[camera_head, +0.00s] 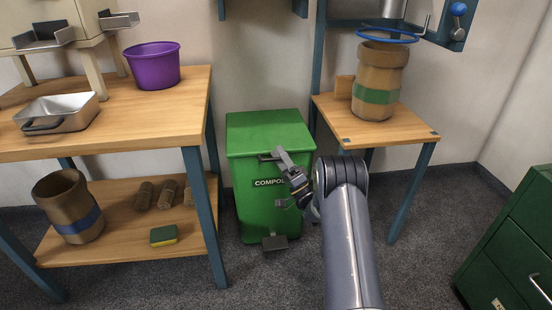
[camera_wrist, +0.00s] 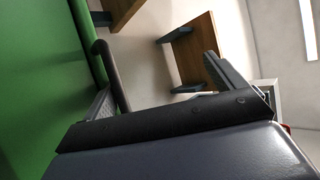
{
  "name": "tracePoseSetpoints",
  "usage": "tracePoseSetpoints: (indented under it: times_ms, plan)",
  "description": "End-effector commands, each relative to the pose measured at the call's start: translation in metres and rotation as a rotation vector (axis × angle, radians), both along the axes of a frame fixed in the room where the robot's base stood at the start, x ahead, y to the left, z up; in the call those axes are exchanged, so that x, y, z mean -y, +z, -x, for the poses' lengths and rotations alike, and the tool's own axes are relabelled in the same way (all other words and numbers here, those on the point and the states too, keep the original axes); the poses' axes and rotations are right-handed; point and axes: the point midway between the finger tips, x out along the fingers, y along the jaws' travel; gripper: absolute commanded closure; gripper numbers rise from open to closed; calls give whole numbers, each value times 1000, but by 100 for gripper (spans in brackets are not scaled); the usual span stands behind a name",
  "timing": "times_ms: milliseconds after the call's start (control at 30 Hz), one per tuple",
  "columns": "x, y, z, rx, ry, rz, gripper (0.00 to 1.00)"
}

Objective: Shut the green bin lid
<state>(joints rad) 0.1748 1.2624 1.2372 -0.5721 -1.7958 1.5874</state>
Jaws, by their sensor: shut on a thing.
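The green compost bin (camera_head: 262,212) stands on the floor between two wooden tables. Its green lid (camera_head: 268,132) lies flat on top, with no gap that I can see. A dark handle (camera_head: 266,157) sits at the lid's front edge; a dark bar, which looks like this handle, shows in the wrist view (camera_wrist: 113,75). My gripper (camera_head: 280,177) is at the bin's front, shut on the handle, though its fingers look spread in both views. The gripper and arm hide part of the handle and the COMPOST label.
A pedal (camera_head: 274,242) juts out at the bin's foot. The left table (camera_head: 150,125) holds a purple tub (camera_head: 152,66) and a metal tray (camera_head: 58,113). The right table (camera_head: 385,133) holds a sack (camera_head: 377,80) under a blue ring. A green cabinet (camera_head: 515,240) stands front right.

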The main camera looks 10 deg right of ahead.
Motion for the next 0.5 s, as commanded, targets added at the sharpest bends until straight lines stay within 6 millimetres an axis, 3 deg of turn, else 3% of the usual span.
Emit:
tracePoseSetpoints:
  times_ms: [33,100,267,500]
  plan:
    - [9,-24,5,-40,-9,-9,28]
    - [11,-28,6,-41,-8,-9,31]
    - [15,-35,8,-37,-9,-8,80]
    - [19,-47,10,-33,-6,-6,80]
